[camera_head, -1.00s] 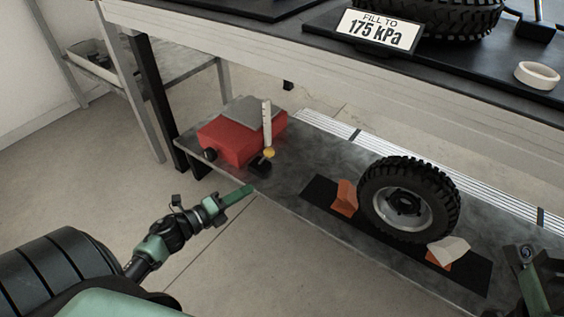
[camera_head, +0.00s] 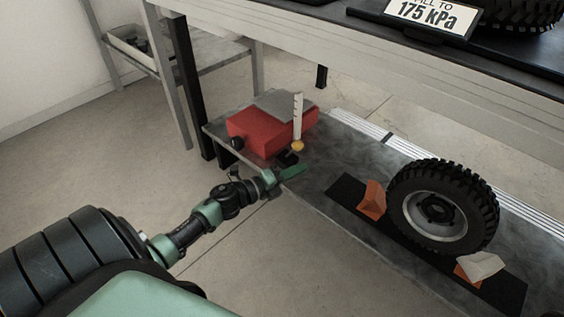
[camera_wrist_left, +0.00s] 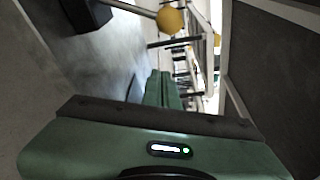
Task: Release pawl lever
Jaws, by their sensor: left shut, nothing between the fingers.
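A red unit (camera_head: 262,131) with a grey top stands at the left end of the low shelf. A yellow knob (camera_head: 298,146) sits at its front right, beside a white marked upright strip (camera_head: 298,112). The left wrist view shows the yellow knob (camera_wrist_left: 171,20) on the end of a thin rod from a black block (camera_wrist_left: 88,12); this looks like the pawl lever. My left gripper (camera_head: 300,170) is shut and empty, just in front of and below the knob, apart from it. Its green fingers (camera_wrist_left: 163,88) are together in the wrist view. My right gripper is out of view.
The low shelf (camera_head: 340,165) carries a tyred wheel (camera_head: 442,207) between orange chocks (camera_head: 372,199) on a black mat. A workbench (camera_head: 350,60) overhangs the shelf, with a 175 kPa sign (camera_head: 425,14). Open floor lies in front.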

